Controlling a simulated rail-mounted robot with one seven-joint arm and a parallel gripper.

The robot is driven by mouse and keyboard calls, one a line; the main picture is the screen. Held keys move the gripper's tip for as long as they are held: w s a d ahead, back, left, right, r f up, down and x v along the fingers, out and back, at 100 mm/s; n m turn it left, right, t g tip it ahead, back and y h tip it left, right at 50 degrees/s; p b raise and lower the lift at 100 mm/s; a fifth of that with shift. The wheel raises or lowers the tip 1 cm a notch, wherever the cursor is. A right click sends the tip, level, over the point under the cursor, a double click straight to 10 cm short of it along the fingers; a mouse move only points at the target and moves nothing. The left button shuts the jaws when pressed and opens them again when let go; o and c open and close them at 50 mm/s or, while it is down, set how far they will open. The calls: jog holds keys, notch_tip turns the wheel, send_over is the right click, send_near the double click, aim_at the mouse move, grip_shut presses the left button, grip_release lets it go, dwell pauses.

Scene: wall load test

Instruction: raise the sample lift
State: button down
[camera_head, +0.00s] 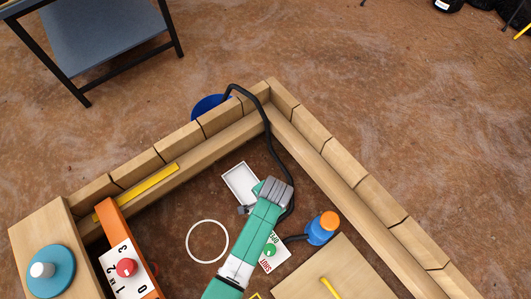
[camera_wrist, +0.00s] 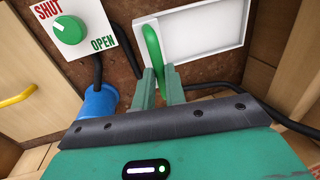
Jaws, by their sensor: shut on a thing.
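My gripper (camera_wrist: 159,80) is shut on a bright green upright handle (camera_wrist: 153,44), whose rounded top stands above the fingertips. Behind the handle is a white framed panel (camera_wrist: 205,35); it shows in the head view as a white tray-like rectangle (camera_head: 237,181). In the head view my gripper (camera_head: 258,187) is at the panel's lower right edge, and the handle cannot be made out. I cannot tell which part is the sample lift itself.
A SHUT/OPEN plate with a green knob (camera_wrist: 70,30) is to the left in the wrist view. A blue bottle with an orange cap (camera_head: 322,228), a black hose (camera_head: 272,135) and a white ring (camera_head: 207,241) are nearby. Wooden walls (camera_head: 345,180) enclose the area.

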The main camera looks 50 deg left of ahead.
notch_tip(320, 180, up, 18)
jog(key=p, duration=1.8)
jog(key=shift+r, duration=0.25)
jog(key=shift+w, duration=0.15)
jog(key=c, duration=1.5)
grip_release()
jog(key=shift+o, duration=0.2)
notch_tip(320, 180, up, 8)
jog(key=d+p, duration=0.1)
jog(key=p, duration=0.1)
jog(key=shift+d+f, duration=0.2)
jog(key=shift+d, duration=0.1)
